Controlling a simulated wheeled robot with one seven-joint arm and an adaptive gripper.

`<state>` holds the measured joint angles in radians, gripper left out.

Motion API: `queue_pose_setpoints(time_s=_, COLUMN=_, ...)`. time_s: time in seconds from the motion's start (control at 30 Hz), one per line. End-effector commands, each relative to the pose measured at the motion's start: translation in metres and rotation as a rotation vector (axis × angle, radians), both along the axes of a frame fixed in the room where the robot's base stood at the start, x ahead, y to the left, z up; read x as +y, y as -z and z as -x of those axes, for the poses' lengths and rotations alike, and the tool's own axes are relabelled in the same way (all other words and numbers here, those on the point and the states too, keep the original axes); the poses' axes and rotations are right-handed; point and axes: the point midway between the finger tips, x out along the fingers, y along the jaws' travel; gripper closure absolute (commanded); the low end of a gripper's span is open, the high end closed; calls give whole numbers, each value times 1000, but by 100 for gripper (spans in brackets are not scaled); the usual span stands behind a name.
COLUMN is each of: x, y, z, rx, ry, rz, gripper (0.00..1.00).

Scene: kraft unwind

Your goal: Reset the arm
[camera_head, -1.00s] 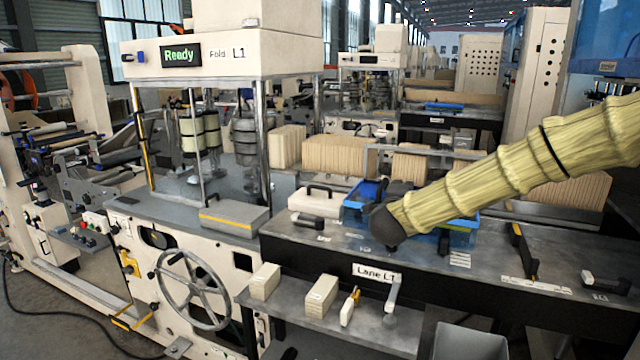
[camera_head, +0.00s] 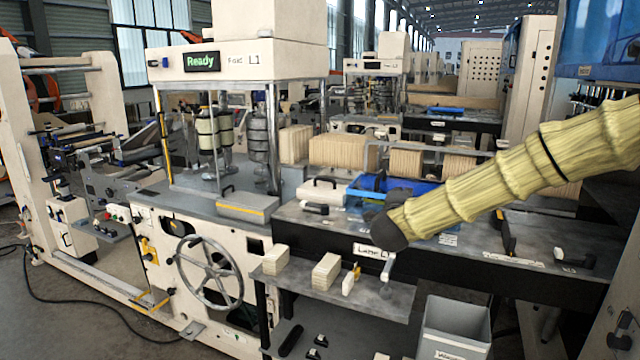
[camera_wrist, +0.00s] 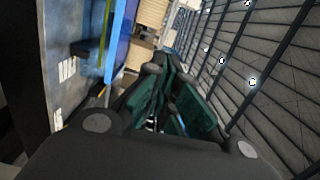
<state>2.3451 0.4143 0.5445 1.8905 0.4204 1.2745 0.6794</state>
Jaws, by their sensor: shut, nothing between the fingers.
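My arm, in a ribbed yellow sleeve, reaches in from the right in the head view, and its dark wrist end hangs in front of the table edge. The fingers are hidden in the head view. In the wrist view my gripper (camera_wrist: 165,105) shows dark green fingers drawn together with nothing held. The view is turned sideways, with the table surface (camera_wrist: 68,70) at the left and a blue tray edge (camera_wrist: 116,40) beyond the fingers.
A fold machine (camera_head: 222,120) with a "Ready" display and a handwheel (camera_head: 209,272) stands left. The dark worktable (camera_head: 480,240) holds a blue tray (camera_head: 405,187) and a white case (camera_head: 322,191). Kraft blocks sit on the lower shelf (camera_head: 340,297). A grey bin (camera_head: 455,330) stands at front right.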

Motion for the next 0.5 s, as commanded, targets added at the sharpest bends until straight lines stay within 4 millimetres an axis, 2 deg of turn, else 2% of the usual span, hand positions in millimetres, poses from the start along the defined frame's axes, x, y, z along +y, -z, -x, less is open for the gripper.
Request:
queue_pose_setpoints(time_s=0.03, x=0, y=12, z=1, rx=15, ry=-6, rz=11, gripper=100)
queue_pose_setpoints(time_s=0.27, x=10, y=60, z=9, rx=89, ry=-52, rz=75, gripper=100)
queue_pose_setpoints(time_s=0.4, x=19, y=99, z=18, rx=150, ry=-94, rz=127, gripper=100)
queue_pose_setpoints(time_s=0.5, x=26, y=138, z=28, rx=210, ry=-132, rz=175, gripper=100)
